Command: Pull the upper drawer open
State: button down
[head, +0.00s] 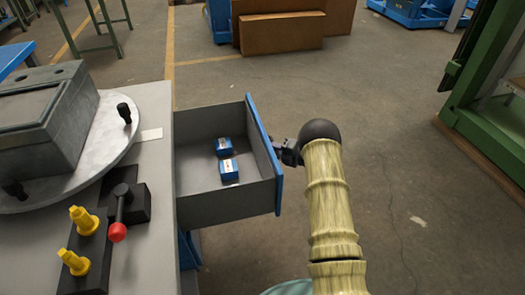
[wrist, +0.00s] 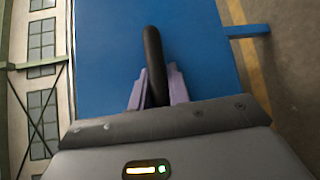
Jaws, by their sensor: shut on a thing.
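The upper drawer (head: 226,204) stands pulled out from the grey-topped bench in the head view, with its inside showing. Its blue front panel (head: 264,152) faces right and fills much of the wrist view (wrist: 110,60). My gripper (head: 288,152) is at the outer face of this panel. In the wrist view my gripper's two fingers (wrist: 158,90) are shut on the black bar handle (wrist: 153,55) of the drawer, one finger on each side. The handle is mostly hidden by my gripper in the head view.
Two small blue boxes (head: 229,169) lie in the drawer. The bench top (head: 150,220) carries a grey block (head: 45,110) on a round plate and a red-knobbed lever (head: 118,231). Cardboard boxes (head: 282,33) stand at the back. The floor (head: 400,150) to the right is clear.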

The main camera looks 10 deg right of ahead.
jog(key=shift+s+a+f, duration=0.1)
jog(key=shift+s+a, duration=0.05)
jog(key=c, duration=1.8)
grip_release()
jog(key=o, duration=0.5)
jog(key=shift+s+d, duration=0.15)
jog(key=shift+d, duration=0.25)
jog(key=shift+a, duration=0.15)
jog(key=p+v, duration=0.2)
jog(key=v, duration=1.6)
jog(key=shift+w, duration=0.2)
